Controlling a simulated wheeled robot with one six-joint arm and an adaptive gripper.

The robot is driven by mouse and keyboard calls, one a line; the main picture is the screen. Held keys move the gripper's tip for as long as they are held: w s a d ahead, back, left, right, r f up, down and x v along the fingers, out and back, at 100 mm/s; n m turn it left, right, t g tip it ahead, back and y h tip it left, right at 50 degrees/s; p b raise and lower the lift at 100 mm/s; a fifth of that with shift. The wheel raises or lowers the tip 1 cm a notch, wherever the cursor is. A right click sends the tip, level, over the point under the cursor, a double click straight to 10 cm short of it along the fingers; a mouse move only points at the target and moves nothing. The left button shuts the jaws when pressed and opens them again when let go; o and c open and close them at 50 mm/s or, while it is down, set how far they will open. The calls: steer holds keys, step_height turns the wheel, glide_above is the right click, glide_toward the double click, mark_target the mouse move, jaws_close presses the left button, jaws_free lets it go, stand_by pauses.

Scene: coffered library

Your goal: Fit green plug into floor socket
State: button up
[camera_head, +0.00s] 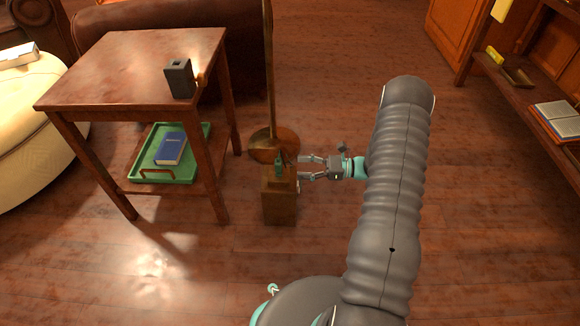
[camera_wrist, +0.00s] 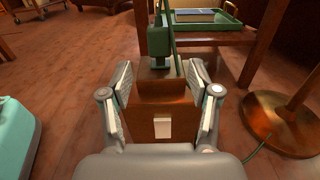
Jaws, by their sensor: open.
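The green plug (camera_head: 279,163) stands on top of a small wooden box (camera_head: 279,208) on the floor. It also shows in the wrist view (camera_wrist: 158,42), upright beyond the fingers, with a thin green cord beside it. My gripper (camera_head: 303,168) is just right of the plug, its fingers spread and pointing at it. In the wrist view my gripper (camera_wrist: 159,75) is open, one finger on each side of the box (camera_wrist: 163,105), with nothing held. A small pale plate (camera_wrist: 163,127) is on the box's near face. I cannot tell which part is the floor socket.
A brass lamp base (camera_head: 274,145) stands close behind the box, with a tall pole. A wooden side table (camera_head: 140,65) at left bears a dark block (camera_head: 179,79); its lower shelf holds a green tray (camera_head: 198,140) with a blue book. Floor (camera_head: 300,260) in front is clear.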

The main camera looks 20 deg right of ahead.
steer(key=v, duration=0.5)
steer(key=shift+s+d, duration=0.15)
steer(key=shift+d, duration=0.15)
